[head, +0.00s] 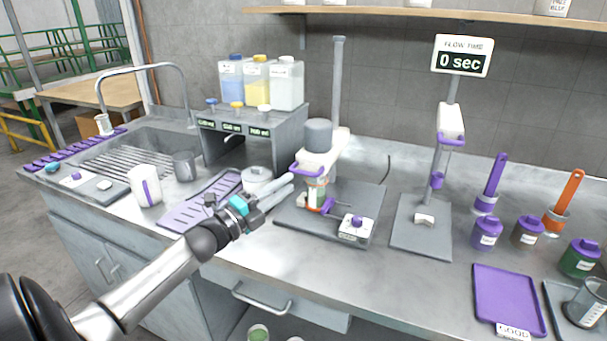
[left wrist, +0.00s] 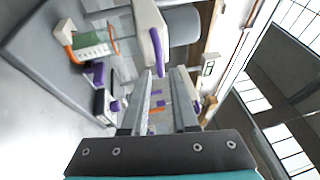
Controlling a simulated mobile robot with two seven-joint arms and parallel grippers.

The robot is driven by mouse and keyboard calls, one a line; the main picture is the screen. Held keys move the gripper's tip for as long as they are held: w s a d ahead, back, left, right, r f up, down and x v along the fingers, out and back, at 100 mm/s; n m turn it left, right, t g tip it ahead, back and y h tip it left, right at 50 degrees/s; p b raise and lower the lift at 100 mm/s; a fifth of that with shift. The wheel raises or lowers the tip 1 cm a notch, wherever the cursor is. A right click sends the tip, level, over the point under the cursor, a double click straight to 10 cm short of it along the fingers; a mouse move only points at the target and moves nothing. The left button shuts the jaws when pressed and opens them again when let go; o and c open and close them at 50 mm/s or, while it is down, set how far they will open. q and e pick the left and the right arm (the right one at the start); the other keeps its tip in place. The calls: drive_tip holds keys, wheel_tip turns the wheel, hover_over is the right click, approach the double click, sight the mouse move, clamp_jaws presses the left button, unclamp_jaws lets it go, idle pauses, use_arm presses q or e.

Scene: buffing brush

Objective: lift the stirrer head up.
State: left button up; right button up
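The stirrer head (head: 318,160) is a white body with a grey motor cylinder on top and a purple handle (head: 300,171) at its front left. It sits low on a grey post, just above a small container (head: 316,194) with green and orange on it. My left gripper (head: 288,184) is open and empty, just left of and slightly below the handle. In the left wrist view the purple handle (left wrist: 158,40) lies just beyond the fingertips (left wrist: 162,72), not between them. Contact is not visible. My right gripper is out of view.
The stirrer's grey base (head: 350,215) carries a small control box (head: 356,228). A lidded pot (head: 257,178) stands close behind my left gripper. A second stand (head: 425,225) is to the right. A purple tray (head: 508,300) lies at the front right.

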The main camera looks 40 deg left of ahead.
sight(302, 174)
use_arm(q)
drive_tip(key=shift+x, duration=3.3)
drive_tip(key=shift+c, duration=0.2)
clamp_jaws()
